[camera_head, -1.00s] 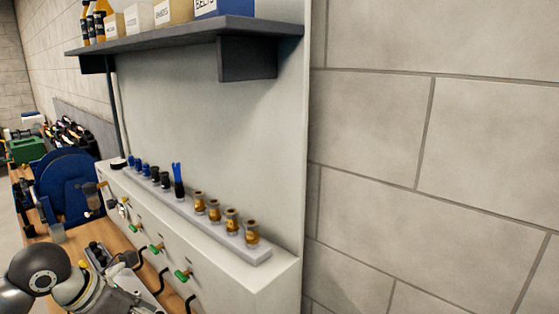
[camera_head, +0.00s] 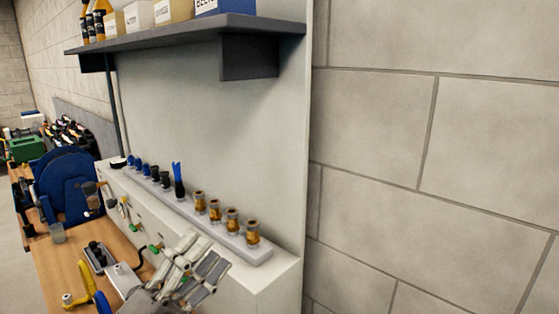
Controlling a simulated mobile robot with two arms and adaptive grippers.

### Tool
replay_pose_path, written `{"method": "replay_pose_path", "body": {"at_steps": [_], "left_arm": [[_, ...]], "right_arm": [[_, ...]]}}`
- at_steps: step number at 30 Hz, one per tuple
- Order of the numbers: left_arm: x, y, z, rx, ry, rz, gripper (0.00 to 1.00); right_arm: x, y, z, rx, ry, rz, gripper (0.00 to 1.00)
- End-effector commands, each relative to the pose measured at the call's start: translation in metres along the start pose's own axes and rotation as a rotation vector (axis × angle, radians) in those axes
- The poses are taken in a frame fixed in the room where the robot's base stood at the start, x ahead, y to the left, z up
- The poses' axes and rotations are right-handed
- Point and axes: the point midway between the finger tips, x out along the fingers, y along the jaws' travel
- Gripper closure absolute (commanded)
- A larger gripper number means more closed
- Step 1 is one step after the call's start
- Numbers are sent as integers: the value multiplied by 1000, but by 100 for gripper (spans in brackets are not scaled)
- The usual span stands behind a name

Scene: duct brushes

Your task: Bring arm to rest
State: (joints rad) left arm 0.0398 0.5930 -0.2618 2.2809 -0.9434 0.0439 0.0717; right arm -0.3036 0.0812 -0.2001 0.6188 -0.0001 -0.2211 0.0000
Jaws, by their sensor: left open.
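My left gripper (camera_head: 197,268) is at the bottom centre-left of the head view, in front of the white cabinet (camera_head: 275,275). Its grey jointed fingers point up and to the right, and it is open with nothing seen between them. It hides part of the cabinet front and the bench behind it. My right gripper does not show.
A light rack (camera_head: 262,257) on the cabinet holds brass fittings (camera_head: 232,221), dark and blue pieces, and a blue brush (camera_head: 178,180). A shelf (camera_head: 185,35) with boxes hangs above. The wooden bench (camera_head: 60,272) holds a blue machine (camera_head: 62,185). A block wall stands right.

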Motion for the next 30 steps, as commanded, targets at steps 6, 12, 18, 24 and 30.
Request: {"method": "replay_pose_path", "body": {"at_steps": [6, 12, 18, 24, 30], "left_arm": [[-54, 41, 70, -370, -501, 26, 48], [-143, 117, 93, -685, -958, 174, 48], [-246, 190, 54, -960, -1360, 421, 48], [-319, 223, -11, -1145, -1619, 670, 48], [-371, 231, -79, -1282, -1793, 912, 48]], "right_arm": [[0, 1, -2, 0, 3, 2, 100], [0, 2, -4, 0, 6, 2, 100], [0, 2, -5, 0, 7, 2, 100], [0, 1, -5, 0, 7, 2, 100], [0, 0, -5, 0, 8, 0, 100]]}}
